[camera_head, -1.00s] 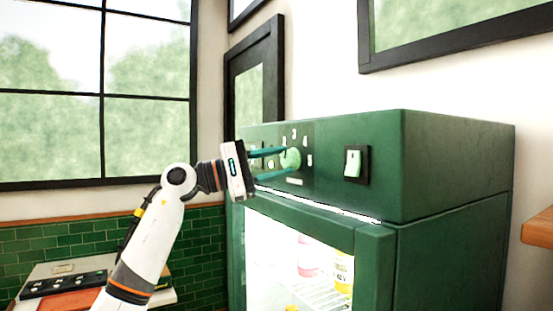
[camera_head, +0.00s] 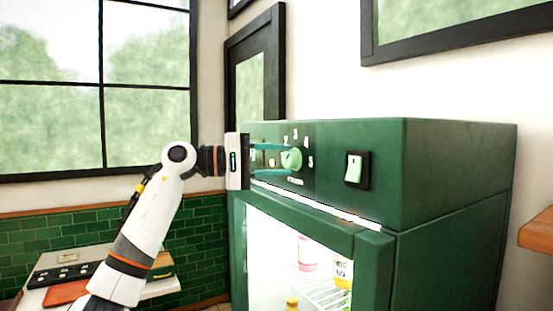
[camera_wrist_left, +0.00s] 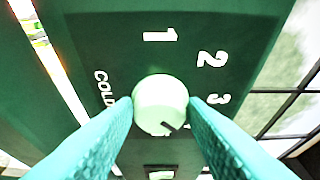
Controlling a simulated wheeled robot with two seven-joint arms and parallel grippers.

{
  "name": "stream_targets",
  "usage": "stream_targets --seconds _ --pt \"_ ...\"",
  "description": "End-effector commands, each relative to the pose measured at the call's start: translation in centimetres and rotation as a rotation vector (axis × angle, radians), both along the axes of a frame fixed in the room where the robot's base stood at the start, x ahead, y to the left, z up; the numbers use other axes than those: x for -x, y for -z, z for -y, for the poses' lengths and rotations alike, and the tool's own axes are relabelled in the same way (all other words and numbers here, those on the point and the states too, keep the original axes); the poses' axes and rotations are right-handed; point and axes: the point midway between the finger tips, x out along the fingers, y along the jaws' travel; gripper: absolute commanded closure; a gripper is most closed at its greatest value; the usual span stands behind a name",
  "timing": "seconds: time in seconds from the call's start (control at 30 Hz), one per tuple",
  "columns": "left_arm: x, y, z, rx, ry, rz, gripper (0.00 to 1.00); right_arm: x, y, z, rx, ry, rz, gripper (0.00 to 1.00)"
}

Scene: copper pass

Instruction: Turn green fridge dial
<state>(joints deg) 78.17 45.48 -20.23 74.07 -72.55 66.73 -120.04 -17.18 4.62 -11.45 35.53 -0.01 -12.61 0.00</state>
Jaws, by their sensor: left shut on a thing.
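The green fridge (camera_head: 455,170) stands at the right in the head view, with a dark control panel along its upper front. Its pale green dial (camera_head: 292,159) sits on that panel among white numbers. My left gripper (camera_head: 288,161) reaches in from the left with its teal fingers on either side of the dial, shut on it. In the left wrist view the dial (camera_wrist_left: 160,104) sits between both fingertips, with a dark mark on its lower right edge. The numbers 1, 2, 3 and the word COLD show around it. My right gripper is not in view.
A white rocker switch (camera_head: 355,169) in a black frame is right of the dial. Below, the lit glass door (camera_head: 275,240) shows bottles inside. A low counter with a black panel and red board (camera_head: 68,292) stands at lower left. A wooden shelf edge (camera_head: 538,230) juts in at right.

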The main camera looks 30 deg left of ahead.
Motion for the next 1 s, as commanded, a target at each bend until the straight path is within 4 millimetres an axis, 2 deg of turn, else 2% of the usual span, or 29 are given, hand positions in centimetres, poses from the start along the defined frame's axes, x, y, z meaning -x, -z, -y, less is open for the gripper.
stream_targets --seconds 0.33,0.37,0.47,0.5,0.8,1.0 --pt "0.0 0.1 0.0 -0.003 -0.001 0.0 0.84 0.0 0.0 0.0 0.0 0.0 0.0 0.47" --pt "0.0 0.1 0.0 -0.003 -0.001 0.0 0.58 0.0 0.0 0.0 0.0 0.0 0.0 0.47" --pt "0.0 0.1 0.0 -0.002 -0.001 0.0 0.42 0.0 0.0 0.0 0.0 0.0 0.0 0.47" --pt "0.0 0.1 0.0 -0.002 -0.001 0.0 0.4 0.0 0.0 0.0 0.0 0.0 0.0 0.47" --pt "0.1 0.1 -0.3 -0.001 -0.001 0.0 0.4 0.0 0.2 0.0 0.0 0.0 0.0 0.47" --pt "1.9 0.4 -2.6 -0.002 -0.004 0.001 0.4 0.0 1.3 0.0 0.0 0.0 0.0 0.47"
